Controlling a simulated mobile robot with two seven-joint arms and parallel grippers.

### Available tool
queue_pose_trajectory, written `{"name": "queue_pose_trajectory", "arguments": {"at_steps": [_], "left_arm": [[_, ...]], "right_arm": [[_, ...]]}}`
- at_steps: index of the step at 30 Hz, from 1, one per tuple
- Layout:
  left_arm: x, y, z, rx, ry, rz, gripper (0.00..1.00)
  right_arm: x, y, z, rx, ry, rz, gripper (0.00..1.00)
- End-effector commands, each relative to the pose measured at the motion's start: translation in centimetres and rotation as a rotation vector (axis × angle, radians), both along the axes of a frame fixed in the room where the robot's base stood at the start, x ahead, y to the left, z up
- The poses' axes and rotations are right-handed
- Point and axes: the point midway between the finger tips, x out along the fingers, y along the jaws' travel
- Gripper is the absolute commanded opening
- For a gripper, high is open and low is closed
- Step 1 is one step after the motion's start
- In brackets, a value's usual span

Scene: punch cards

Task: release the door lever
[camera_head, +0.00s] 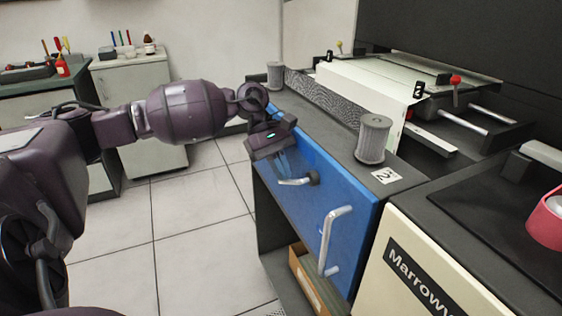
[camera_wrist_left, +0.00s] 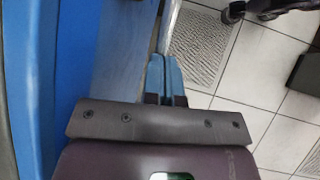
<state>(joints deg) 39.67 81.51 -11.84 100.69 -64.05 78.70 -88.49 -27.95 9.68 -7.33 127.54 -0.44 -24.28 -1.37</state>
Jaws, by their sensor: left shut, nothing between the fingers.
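The door lever (camera_head: 296,181) is a short silver bar with a dark round hub on the blue door (camera_head: 348,185). In the head view it lies nearly level, its free end to the left. My left gripper (camera_head: 284,163) is just above the lever's free end, close to the door's face. In the wrist view its two bluish fingers (camera_wrist_left: 165,76) are together with nothing between them. A silver bar (camera_wrist_left: 170,25) shows just past the fingertips; I cannot tell whether they touch it or whether it is the lever. My right gripper is not in view.
A vertical silver handle (camera_head: 329,240) stands out from the door's right part. A cardboard box (camera_head: 307,283) sits low under the door. Grey cylinders (camera_head: 373,139) stand on the machine top. The tiled floor (camera_head: 200,220) left of the door is clear.

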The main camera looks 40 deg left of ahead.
Motion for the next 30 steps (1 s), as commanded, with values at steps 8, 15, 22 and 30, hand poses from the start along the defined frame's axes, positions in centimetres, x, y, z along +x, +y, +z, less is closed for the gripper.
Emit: {"name": "queue_pose_trajectory", "arguments": {"at_steps": [8, 15, 22, 30], "left_arm": [[-0.2, -0.6, -2.3, -0.250, 0.109, 0.003, 0.00], [-0.6, -1.4, -3.7, -0.451, 0.192, 0.001, 0.00], [-0.9, -2.1, -4.4, -0.605, 0.254, 0.001, 0.00], [-1.1, -2.7, -4.7, -0.714, 0.298, 0.001, 0.00]], "right_arm": [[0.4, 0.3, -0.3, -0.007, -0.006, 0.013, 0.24], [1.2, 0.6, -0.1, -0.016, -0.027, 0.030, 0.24], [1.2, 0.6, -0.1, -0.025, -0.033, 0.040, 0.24], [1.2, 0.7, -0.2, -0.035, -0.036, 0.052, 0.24]]}}
